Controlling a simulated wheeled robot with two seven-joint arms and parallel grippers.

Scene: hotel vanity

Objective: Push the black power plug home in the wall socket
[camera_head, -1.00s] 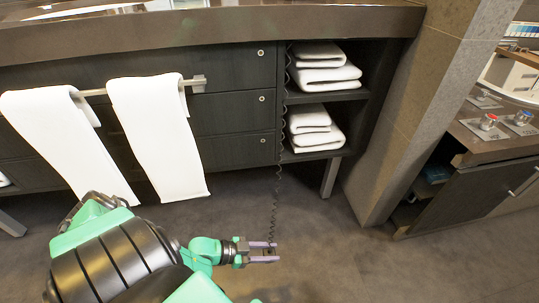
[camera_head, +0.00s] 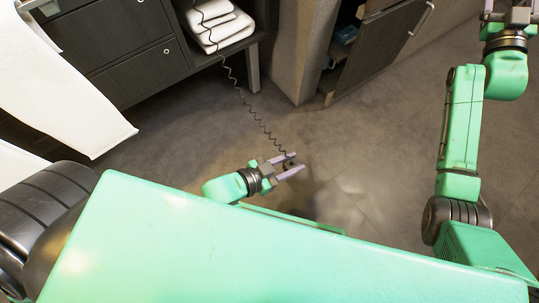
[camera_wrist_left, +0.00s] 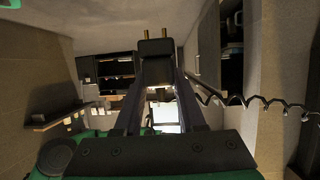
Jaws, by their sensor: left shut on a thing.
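My left gripper (camera_head: 296,166) is shut on the black power plug (camera_wrist_left: 157,62). In the left wrist view the plug sits between the fingertips, with two brass prongs pointing up, away from the gripper. In the head view the plug is a small dark shape between the fingers, held over the floor. A coiled black cord (camera_head: 250,107) runs from the plug towards the vanity; it also shows at the right of the left wrist view (camera_wrist_left: 262,101). My right gripper (camera_head: 508,12) is at the top right edge, its fingertips cut off. I cannot make out the wall socket in either view.
The dark vanity (camera_head: 120,55) with drawers and folded white towels (camera_head: 222,27) stands at the upper left. A hanging white towel (camera_head: 75,85) is at the left. A stone pillar (camera_head: 300,50) and a cabinet door (camera_head: 385,45) are behind. The grey floor (camera_head: 370,140) is clear.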

